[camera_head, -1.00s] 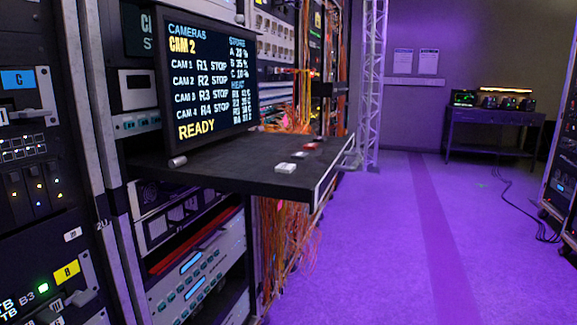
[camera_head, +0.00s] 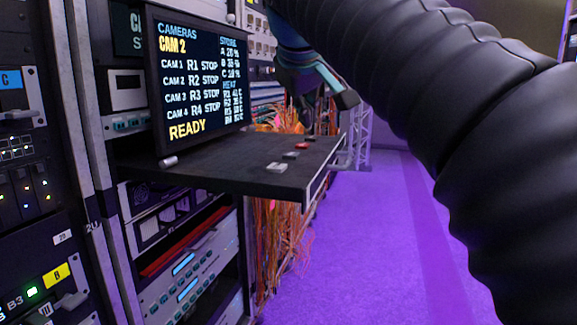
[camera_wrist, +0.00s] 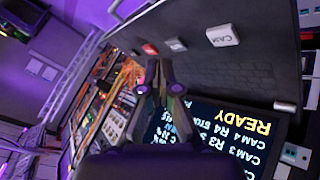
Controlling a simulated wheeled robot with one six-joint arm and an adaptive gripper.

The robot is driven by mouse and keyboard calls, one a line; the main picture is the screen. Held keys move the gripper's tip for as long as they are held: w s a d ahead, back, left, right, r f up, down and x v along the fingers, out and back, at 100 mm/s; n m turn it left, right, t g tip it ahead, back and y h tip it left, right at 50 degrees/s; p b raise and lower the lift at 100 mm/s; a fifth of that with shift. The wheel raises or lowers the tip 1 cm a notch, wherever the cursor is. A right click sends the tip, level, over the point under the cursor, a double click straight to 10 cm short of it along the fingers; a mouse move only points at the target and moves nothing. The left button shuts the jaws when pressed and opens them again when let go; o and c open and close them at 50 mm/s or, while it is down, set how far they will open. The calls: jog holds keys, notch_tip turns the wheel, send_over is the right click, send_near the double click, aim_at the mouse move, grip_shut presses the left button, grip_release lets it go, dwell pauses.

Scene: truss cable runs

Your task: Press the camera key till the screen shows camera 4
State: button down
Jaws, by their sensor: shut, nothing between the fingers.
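The screen (camera_head: 197,85) on the rack shows CAMERAS, CAM 2, stop beside each of R1 to R4, and READY. On the black shelf (camera_head: 215,168) in front of it, a white key (camera_head: 276,167) sits nearest me, with a red key (camera_head: 301,146) farther back. In the wrist view the white key (camera_wrist: 222,36) reads CAM, and the red key (camera_wrist: 150,49) is to its left. My gripper (camera_head: 346,99) is shut and empty, above the shelf's far right part and apart from the keys.
Rack gear stands left of and below the shelf. Orange cables (camera_head: 284,215) hang behind the shelf. The shelf has a metal bar (camera_head: 328,168) along its right edge. The purple floor (camera_head: 370,250) to the right is clear. My arm covers the upper right of the head view.

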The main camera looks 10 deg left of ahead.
notch_tip(320, 180, up, 3)
send_over(275, 166)
jog(key=shift+s+n+t, duration=0.1)
jog(key=shift+n+t, duration=0.2)
jog(key=shift+n, duration=0.1)
jog(key=shift+f, duration=0.2)
jog(key=shift+f+b, duration=1.55)
jog(key=shift+f, duration=2.7)
jog(key=shift+f, duration=0.2)
jog(key=shift+f, duration=0.2)
